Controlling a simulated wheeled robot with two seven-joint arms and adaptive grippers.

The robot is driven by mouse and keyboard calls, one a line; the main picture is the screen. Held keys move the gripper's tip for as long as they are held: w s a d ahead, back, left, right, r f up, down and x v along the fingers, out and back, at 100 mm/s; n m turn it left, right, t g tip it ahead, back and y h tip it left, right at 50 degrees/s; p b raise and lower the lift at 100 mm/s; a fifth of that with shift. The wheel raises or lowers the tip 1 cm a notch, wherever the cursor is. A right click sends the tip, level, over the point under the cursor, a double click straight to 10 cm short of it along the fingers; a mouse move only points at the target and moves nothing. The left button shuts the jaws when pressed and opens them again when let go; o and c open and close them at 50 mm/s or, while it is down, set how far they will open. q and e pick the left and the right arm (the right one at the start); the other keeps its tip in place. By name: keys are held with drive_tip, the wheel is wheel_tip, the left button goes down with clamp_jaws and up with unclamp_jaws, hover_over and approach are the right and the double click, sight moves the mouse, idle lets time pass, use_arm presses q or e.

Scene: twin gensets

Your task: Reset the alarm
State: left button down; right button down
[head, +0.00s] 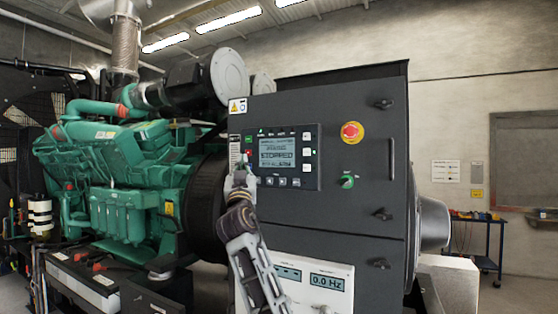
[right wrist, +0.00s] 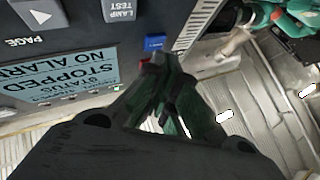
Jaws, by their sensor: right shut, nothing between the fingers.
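The control panel (head: 284,157) sits on the dark genset cabinet; its screen (head: 278,152) reads STOPPED. In the right wrist view the screen (right wrist: 62,78) appears upside down, with STATUS, STOPPED and a line starting NO ALARM. My right gripper (head: 243,166) is shut and empty at the panel's left edge. In the right wrist view its fingertips (right wrist: 168,68) are close to a red button (right wrist: 146,62), partly hidden behind them, and a blue button (right wrist: 155,43). I cannot tell whether they touch the panel. My left gripper is not in view.
A red emergency stop on a yellow ring (head: 352,132) and a green-lit knob (head: 347,181) are right of the panel. The green engine (head: 120,165) stands left. A white meter box (head: 322,285) is below. A tool trolley (head: 477,235) stands far right.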

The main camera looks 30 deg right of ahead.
drive_tip(key=shift+s+a, duration=0.3)
drive_tip(key=shift+a, duration=0.05)
idle(0.3)
drive_tip(key=s+a+b, duration=0.1)
drive_tip(key=s+a, duration=0.1)
drive_tip(key=s+a+b, duration=0.1)
drive_tip(key=a, duration=0.1)
drive_tip(key=shift+s+a, duration=0.2)
drive_tip(key=shift+s, duration=0.2)
idle(0.4)
idle(0.7)
